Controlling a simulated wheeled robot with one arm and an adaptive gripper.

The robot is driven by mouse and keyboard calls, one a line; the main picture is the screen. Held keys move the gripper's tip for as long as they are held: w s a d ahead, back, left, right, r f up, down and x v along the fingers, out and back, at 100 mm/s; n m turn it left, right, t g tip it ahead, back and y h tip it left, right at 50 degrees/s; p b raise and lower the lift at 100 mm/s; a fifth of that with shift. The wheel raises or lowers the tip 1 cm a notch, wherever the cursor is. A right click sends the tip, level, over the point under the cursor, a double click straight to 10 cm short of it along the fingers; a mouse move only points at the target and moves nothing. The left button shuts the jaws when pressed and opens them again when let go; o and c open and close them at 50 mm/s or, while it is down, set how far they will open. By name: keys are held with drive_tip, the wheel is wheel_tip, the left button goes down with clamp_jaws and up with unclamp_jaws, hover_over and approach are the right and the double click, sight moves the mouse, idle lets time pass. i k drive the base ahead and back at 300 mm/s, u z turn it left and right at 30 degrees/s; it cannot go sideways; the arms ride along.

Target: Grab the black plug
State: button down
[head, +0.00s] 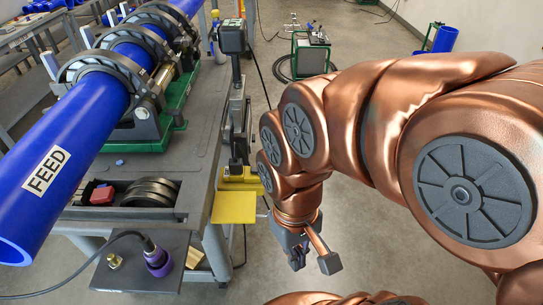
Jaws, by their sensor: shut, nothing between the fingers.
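The black plug (148,243) is on the end of a dark cable (112,237), at the front left. It is tilted, and its lower end meets a purple ring-shaped fitting (158,263) on a dark grey plate. I cannot tell whether it is seated in the fitting. My gripper (298,262) hangs over the floor, to the right of the plate and the cart, well apart from the plug. It is shut and empty.
A blue pipe marked FEED (50,165) lies clamped on the grey cart (205,140). A brass fitting (114,261) stands left of the plug on the plate. A yellow plate (234,207) juts from the cart between plug and gripper. Floor around my gripper is clear.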

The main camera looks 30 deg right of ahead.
sight(235, 165)
drive_tip(key=u, duration=2.9)
drive_tip(key=k, duration=1.25)
drive_tip(key=z, duration=1.25)
